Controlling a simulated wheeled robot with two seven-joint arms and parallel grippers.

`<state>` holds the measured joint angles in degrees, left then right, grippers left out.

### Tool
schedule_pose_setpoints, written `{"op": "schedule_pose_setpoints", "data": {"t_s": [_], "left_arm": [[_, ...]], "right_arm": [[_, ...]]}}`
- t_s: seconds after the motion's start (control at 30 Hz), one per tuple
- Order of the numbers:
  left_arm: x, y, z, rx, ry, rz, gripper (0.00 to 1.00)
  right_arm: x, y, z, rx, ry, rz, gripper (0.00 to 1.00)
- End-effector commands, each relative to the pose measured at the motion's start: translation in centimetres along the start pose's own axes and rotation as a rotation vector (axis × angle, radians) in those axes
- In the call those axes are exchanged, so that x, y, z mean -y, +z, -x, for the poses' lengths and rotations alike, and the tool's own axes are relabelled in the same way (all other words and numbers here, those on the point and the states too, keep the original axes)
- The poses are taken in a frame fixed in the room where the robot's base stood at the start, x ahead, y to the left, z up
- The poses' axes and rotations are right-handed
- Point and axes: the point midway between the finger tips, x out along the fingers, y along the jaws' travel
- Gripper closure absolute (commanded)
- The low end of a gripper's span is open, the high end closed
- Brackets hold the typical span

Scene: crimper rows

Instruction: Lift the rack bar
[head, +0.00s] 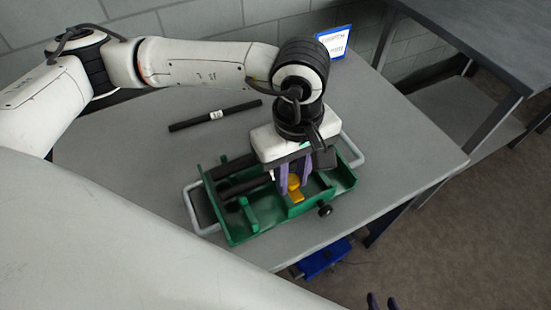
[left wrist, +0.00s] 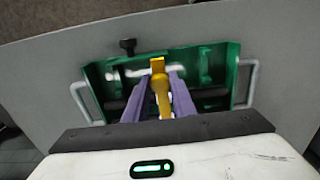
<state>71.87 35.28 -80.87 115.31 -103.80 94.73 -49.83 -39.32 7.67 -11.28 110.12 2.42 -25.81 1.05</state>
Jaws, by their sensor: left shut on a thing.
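A green crimper frame (head: 240,228) with grey side handles sits on the grey table. A yellow piece (head: 294,184) stands in its right part, and in the left wrist view it (left wrist: 160,88) rises between the fingers. My left gripper (head: 294,178) points down into the frame, its purple fingers shut on the yellow piece. Dark bars (head: 243,186) lie across the frame's left part, partly hidden by my gripper. A loose black bar (head: 190,121) with a white label lies behind the frame. I cannot tell which is the rack bar.
A black knob (head: 325,210) sticks out of the frame's front side. A small blue-edged sign (head: 334,41) stands at the table's back. A blue object (head: 323,260) is below the front edge. A dark shelf unit (head: 490,35) stands right. The table's left part is clear.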

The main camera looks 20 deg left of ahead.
Motion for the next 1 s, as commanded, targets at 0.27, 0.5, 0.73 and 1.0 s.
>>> {"op": "schedule_pose_setpoints", "data": {"t_s": [0.27,0.5,0.73,1.0], "left_arm": [[-0.1,-1.2,2.1,-0.009,0.003,0.006,0.87],[-0.1,-2.0,3.6,-0.009,0.002,0.006,0.87],[-0.1,-2.7,5.0,-0.009,0.003,0.007,0.87],[-0.1,-3.4,6.8,-0.007,0.002,0.004,0.87]], "right_arm": [[0.1,-0.6,0.6,0.000,0.000,-0.001,0.69],[0.1,-1.2,1.1,-0.003,0.001,-0.001,0.69],[0.1,-1.8,1.6,-0.007,0.001,-0.001,0.69],[0.2,-2.2,2.0,-0.007,0.001,-0.001,0.69]]}}
